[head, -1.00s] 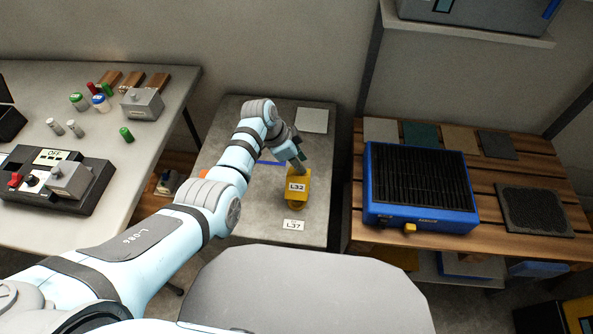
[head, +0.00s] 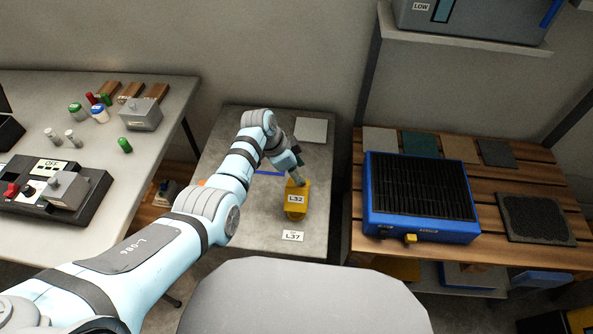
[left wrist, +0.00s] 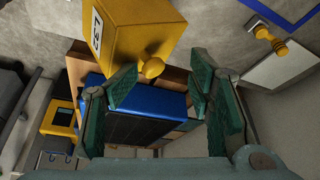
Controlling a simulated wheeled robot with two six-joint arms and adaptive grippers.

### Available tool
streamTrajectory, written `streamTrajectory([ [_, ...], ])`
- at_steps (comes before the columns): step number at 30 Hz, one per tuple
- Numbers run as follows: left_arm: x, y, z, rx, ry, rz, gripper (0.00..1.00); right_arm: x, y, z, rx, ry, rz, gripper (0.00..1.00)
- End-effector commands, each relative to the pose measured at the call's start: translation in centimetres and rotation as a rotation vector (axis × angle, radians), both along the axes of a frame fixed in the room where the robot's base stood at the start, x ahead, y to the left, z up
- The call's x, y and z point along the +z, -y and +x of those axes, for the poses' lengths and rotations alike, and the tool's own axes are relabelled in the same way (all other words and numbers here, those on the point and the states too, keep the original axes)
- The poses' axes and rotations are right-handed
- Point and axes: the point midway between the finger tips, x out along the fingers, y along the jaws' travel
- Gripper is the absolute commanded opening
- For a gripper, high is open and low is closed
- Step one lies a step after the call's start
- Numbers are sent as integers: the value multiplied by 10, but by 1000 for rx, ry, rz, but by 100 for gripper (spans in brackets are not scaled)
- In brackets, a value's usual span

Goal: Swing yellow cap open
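The yellow cap (head: 296,199) is a box-like yellow piece labelled L32, standing on the grey bench (head: 265,222) behind a flat L37 label (head: 293,236). In the left wrist view the cap (left wrist: 135,35) fills the upper left, with a round yellow knob (left wrist: 152,68) sticking out of it. My left gripper (head: 296,180) is at the cap's top rear in the head view. In the left wrist view its green-padded fingers (left wrist: 162,85) are spread, with the knob near the left fingertip; contact cannot be told. The cap looks closed. My right gripper is not in view.
A blue grill-like unit (head: 421,230) with a yellow knob stands on the slatted wooden table at right. A grey plate (head: 311,130) lies at the bench's back. A small yellow fitting (left wrist: 270,40) shows in the left wrist view. The left table (head: 150,170) holds vials and a switch box.

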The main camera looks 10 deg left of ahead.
Motion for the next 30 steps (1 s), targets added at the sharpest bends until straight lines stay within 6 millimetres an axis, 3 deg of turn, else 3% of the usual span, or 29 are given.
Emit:
streamTrajectory([
  [14,3,-7,-1,4,-1,8,37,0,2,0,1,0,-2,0],
  [17,19,-12,-4,5,3,7,37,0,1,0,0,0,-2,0],
  [24,85,-31,-14,0,8,3,37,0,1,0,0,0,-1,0],
  [30,111,-39,-20,-1,5,2,37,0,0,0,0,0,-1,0],
])
